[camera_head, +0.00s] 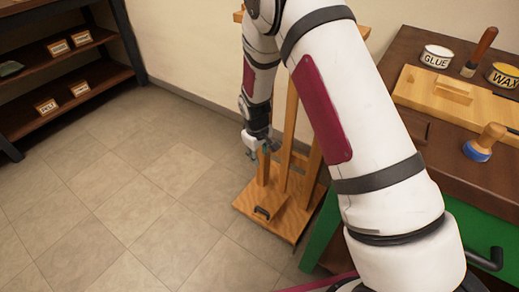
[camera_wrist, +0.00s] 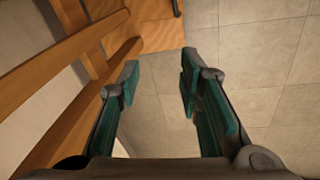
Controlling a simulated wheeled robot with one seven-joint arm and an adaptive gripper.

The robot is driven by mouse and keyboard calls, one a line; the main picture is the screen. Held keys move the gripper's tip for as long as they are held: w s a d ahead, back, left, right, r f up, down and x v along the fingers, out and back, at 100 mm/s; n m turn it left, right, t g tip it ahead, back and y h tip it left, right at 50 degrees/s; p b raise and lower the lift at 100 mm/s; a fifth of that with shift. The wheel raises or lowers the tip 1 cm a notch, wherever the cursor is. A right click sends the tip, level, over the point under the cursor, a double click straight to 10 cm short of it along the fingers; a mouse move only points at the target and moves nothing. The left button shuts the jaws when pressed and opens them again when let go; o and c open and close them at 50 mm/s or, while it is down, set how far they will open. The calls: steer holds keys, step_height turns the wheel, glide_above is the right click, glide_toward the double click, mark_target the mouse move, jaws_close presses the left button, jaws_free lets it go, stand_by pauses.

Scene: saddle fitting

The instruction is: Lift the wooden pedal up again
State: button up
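A wooden stand with upright posts (camera_head: 291,120) stands on a flat wooden base (camera_head: 285,225) on the floor, beside the bench. A small black part (camera_head: 263,213) lies low at the front of the base; I cannot clearly tell the pedal apart from the wood around it. My gripper (camera_head: 263,152) hangs above the base, near the top of a short post. In the wrist view my gripper (camera_wrist: 159,75) is open, with teal pads apart and only floor between them. Slanting wooden bars (camera_wrist: 65,75) pass to its left, and the base board (camera_wrist: 145,30) lies beyond the fingertips.
A bench on the right carries a glue tin (camera_head: 436,57), a wax tin (camera_head: 504,76), a brush (camera_head: 481,52), a wooden board (camera_head: 415,88) and a blue-rimmed tool (camera_head: 485,143). A shelf (camera_head: 70,90) stands at the left. The tiled floor (camera_head: 130,200) between is clear.

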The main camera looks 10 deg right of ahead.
steer(key=shift+r, duration=0.55)
steer(key=shift+s+a+f, duration=0.1)
steer(key=shift+f, duration=0.2)
steer(key=c, duration=0.7)
steer(key=a+f+n, duration=0.1)
steer(key=f, duration=0.2)
steer(key=s+a+f+n+h, duration=0.1)
steer(key=f, duration=0.2)
steer(key=s+a+f+n+g+b, duration=0.1)
steer(key=f, duration=0.2)
steer(key=shift+a, duration=0.4)
jaws_close()
steer(key=s+a+f+n+h+b, duration=0.25)
steer(key=f+n, duration=0.25)
steer(key=f, duration=0.7)
steer(key=n+t+h+b, duration=0.4)
steer(key=n+t+b, duration=0.3)
steer(key=n, duration=0.5)
glide_toward(261, 217)
steer(key=shift+x, duration=3.35)
